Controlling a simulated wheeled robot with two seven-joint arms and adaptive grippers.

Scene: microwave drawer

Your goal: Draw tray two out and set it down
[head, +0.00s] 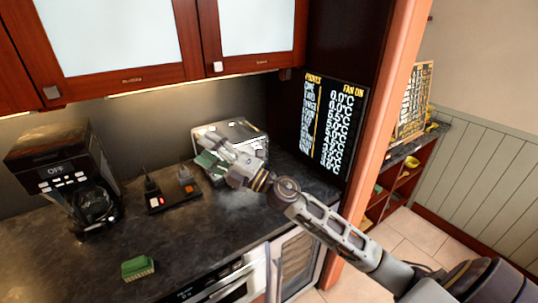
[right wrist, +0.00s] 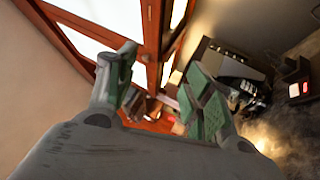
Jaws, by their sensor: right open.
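I cannot make out tray two in either view. My right gripper (head: 207,155) reaches up over the counter in the head view. It overlaps the front of a silver toaster-like appliance (head: 250,135) in the picture, and I cannot tell how far apart they are. In the right wrist view my right gripper (right wrist: 163,88) is open, with its green-padded fingers apart and nothing between them. An oven-like appliance front (head: 225,287) is partly seen below the counter, and beside it a framed glass door (head: 297,258), partly behind my arm. My left gripper is out of view.
A black coffee maker (head: 66,172) stands on the dark counter (head: 180,232) at the left. A small black stand (head: 170,192) and a green sponge (head: 138,267) are also there. A black menu board (head: 333,122) is at the right. Cabinets (head: 258,35) hang above.

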